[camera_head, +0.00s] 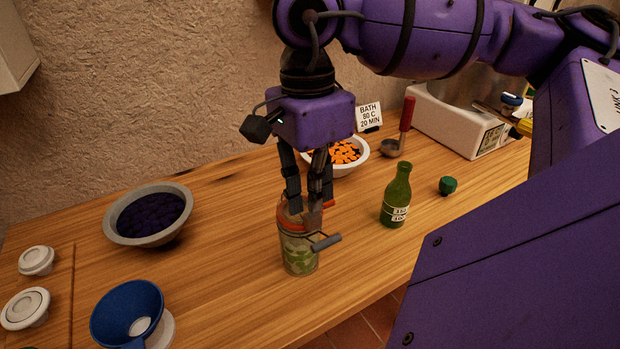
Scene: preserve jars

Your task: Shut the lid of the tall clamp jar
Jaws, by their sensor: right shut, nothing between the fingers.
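The tall clamp jar (299,257) stands upright on the wooden table in the middle of the view. It is glass with green contents or a green label, and has an orange-red ring near its top. A grey clamp handle (326,243) sticks out from its right side. My right gripper (309,205) points down over the jar's top, shut with nothing between its fingers. The fingers cover much of the lid area, so I cannot tell how the lid sits or whether they touch it. My left gripper is not in view.
A green bottle (397,197) and green stopper (447,185) stand to the right. A bowl of orange slices (359,163) is behind the gripper, with a red-handled ladle (406,118). A dark-filled bowl (117,229), blue funnel (118,301) and white lids (27,309) lie left.

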